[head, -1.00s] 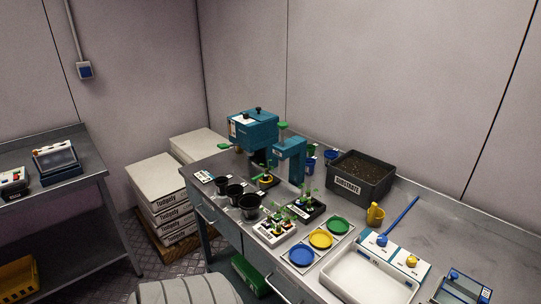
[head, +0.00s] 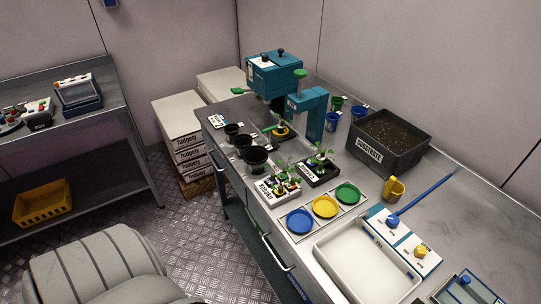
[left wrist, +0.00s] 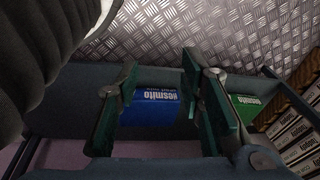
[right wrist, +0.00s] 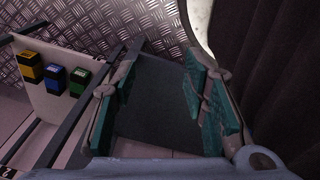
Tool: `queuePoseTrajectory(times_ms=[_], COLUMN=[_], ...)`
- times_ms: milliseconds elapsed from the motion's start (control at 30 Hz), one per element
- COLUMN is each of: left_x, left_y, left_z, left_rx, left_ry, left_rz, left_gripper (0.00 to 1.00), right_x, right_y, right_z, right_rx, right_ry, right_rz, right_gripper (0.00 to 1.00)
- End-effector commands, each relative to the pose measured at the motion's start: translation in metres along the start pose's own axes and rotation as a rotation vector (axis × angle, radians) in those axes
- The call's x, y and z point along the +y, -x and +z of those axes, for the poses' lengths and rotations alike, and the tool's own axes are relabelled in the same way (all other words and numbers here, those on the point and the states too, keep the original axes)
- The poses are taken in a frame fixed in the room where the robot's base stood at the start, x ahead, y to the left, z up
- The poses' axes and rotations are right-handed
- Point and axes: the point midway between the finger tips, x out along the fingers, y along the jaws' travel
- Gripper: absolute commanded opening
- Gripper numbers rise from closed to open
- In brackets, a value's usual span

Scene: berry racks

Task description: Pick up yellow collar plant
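A small green plant with yellow at its base (head: 281,131) stands under the blue press-like machine (head: 275,75) on the bench. More seedlings stand in a white labelled tray (head: 283,197) and a black tray (head: 318,180) nearer the front. Their collars are too small to tell apart with certainty, though some yellow shows in both trays. My left gripper (left wrist: 160,85) is open and empty in the left wrist view, with the floor and lower shelf beyond it. My right gripper (right wrist: 160,72) is open and empty in the right wrist view. Neither gripper shows in the head view.
Blue, yellow (head: 325,206) and green dishes sit right of the trays. A substrate box (head: 390,143), yellow cup (head: 394,189) and white basin (head: 368,262) lie further right. A padded grey-white shape (head: 95,265) fills the lower left.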

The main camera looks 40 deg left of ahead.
Motion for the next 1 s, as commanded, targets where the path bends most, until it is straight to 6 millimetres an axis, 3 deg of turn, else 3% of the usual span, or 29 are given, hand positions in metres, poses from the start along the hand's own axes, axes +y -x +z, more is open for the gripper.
queuePoseTrajectory(times_ms=[33, 100, 167, 267, 300, 400, 533, 700, 800, 867, 933, 1000], left_x=[-0.007, -0.015, -0.018, -0.026, -0.035, -0.052, -0.082, -0.140, -0.162, -0.168, -0.170, -0.169], left_y=[0.017, 0.052, 0.088, 0.158, 0.188, 0.243, 0.301, 0.367, 0.399, 0.407, 0.401, 0.383], left_z=[-0.034, -0.076, -0.106, -0.153, -0.181, -0.227, -0.272, -0.325, -0.339, -0.342, -0.345, -0.348], left_rx=[0.032, 0.064, 0.090, 0.144, 0.169, 0.201, 0.190, 0.117, 0.080, 0.070, 0.065, 0.066], left_ry=[-0.033, -0.090, -0.146, -0.326, -0.530, -1.023, -1.672, -2.443, -2.738, -2.836, -2.887, -2.898], left_rz=[-0.005, -0.007, -0.008, -0.017, -0.030, -0.074, -0.162, -0.274, -0.317, -0.333, -0.339, -0.339], left_gripper=[0.35, 0.35, 0.35, 0.35, 0.35, 0.35, 0.35, 0.35, 0.35, 0.35, 0.35, 0.35], right_x=[0.000, -0.001, -0.001, -0.001, -0.001, -0.001, -0.001, -0.001, -0.001, -0.001, -0.002, -0.003], right_y=[-0.001, -0.002, -0.002, -0.003, -0.004, -0.004, -0.005, -0.005, -0.005, -0.007, -0.018, -0.035], right_z=[0.003, 0.008, 0.012, 0.014, 0.014, 0.012, 0.009, 0.005, 0.005, 0.005, 0.007, 0.009], right_rx=[-0.005, -0.013, -0.020, -0.023, -0.022, -0.019, -0.013, -0.007, -0.007, -0.007, -0.007, -0.008], right_ry=[0.000, 0.000, 0.001, 0.001, 0.001, 0.001, 0.000, 0.000, 0.000, 0.000, 0.000, 0.000], right_rz=[0.000, -0.001, -0.001, -0.001, -0.001, -0.001, -0.001, -0.001, -0.001, -0.001, -0.001, -0.001], right_gripper=[0.40, 0.40, 0.40, 0.40, 0.40, 0.40, 0.40, 0.40, 0.40, 0.40, 0.40, 0.40])
